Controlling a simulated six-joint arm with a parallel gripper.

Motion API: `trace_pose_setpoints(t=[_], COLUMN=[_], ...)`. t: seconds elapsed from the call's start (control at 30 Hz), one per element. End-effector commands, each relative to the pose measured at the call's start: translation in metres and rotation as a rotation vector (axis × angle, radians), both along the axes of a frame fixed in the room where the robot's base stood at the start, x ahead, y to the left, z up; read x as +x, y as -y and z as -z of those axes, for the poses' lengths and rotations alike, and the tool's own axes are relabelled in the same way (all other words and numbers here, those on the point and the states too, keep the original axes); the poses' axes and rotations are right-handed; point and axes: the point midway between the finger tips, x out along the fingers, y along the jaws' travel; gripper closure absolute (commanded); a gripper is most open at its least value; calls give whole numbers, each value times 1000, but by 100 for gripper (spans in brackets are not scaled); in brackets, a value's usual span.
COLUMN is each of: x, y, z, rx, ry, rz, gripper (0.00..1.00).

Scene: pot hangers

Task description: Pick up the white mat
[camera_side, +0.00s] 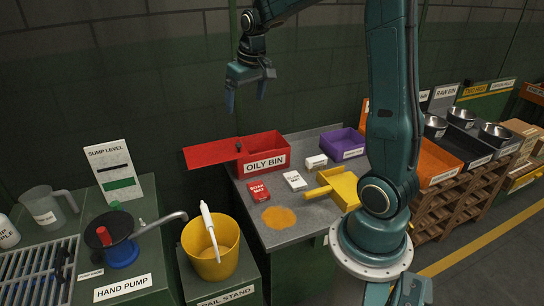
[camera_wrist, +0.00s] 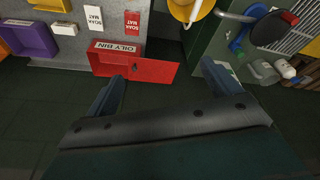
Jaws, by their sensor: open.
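The white mat (camera_side: 295,181) is a small flat block with dark lettering, lying on the grey bench top between a red mat (camera_side: 258,191) and a plain-looking white block (camera_side: 316,161). In the wrist view the white mat (camera_wrist: 94,19) reads "SOAK MAT" and lies at the top, left of the red mat (camera_wrist: 132,21). My gripper (camera_side: 247,92) is open and empty, high above the bench and left of the mat. In the wrist view its two fingers (camera_wrist: 161,78) are spread over the floor, with nothing between them.
The red oily bin (camera_side: 265,163), lid (camera_side: 212,153) swung out left, stands at the bench's back edge. A yellow dustpan (camera_side: 345,188), purple bin (camera_side: 347,143) and orange patch (camera_side: 279,217) are also on the bench. A yellow bucket (camera_side: 210,262) stands at left, beside the hand pump.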

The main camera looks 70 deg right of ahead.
Motion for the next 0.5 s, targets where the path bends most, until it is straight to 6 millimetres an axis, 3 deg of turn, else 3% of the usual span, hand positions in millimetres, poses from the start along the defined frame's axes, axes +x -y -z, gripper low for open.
trace_pose_setpoints(t=[0.2, 0.5], x=[16, 21], y=[54, 128], z=[39, 103], rx=[18, 48], ry=[-41, -90], rz=[71, 162], gripper=[11, 11])
